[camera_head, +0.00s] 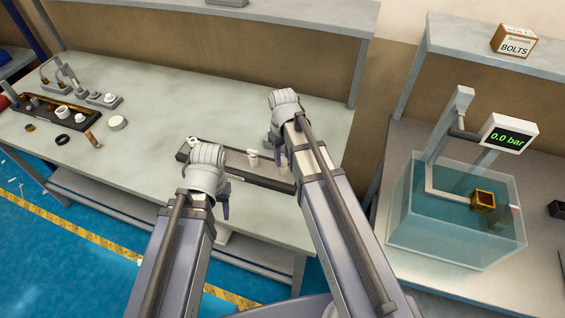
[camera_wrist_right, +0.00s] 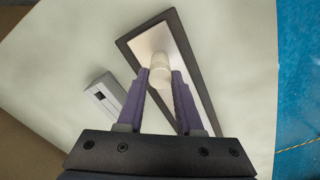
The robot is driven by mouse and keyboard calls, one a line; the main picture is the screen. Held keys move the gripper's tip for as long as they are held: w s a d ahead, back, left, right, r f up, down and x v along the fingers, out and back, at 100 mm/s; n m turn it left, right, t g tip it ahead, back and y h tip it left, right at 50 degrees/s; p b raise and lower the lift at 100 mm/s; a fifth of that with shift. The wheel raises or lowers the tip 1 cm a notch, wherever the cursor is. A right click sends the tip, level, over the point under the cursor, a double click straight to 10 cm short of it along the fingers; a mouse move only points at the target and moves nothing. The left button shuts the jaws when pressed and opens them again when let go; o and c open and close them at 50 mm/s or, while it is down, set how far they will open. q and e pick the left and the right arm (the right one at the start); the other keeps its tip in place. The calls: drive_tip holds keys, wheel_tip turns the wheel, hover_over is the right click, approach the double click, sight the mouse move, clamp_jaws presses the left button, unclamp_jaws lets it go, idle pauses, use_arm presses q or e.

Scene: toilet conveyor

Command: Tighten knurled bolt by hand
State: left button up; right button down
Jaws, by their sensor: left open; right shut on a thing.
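A pale cylindrical piece (camera_wrist_right: 160,68) stands over the dark-rimmed tray in the right wrist view. It sits between the purple fingertips of my right gripper (camera_wrist_right: 160,76), which is shut on it. Knurling is too small to make out, so I cannot tell whether this is the bolt. In the head view my right gripper (camera_head: 272,145) is low over the tray (camera_head: 262,180), partly hidden by its own arm. A small white cylinder (camera_head: 252,155) shows on the tray between my two arms. My left gripper (camera_head: 224,203) is open at the tray's front left, apart from that cylinder.
A grey block with a dark slot (camera_wrist_right: 103,96) lies beside the tray. A dark parts tray (camera_head: 50,110) and loose rings are at the left of the bench. A water tank (camera_head: 455,215) with a brass cube (camera_head: 482,201) stands right.

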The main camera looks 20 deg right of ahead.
drive_tip(key=shift+m, duration=1.1)
drive_tip(key=m, duration=0.3)
drive_tip(key=shift+m, duration=1)
drive_tip(key=m, duration=0.4)
drive_tip(key=shift+m, duration=0.5)
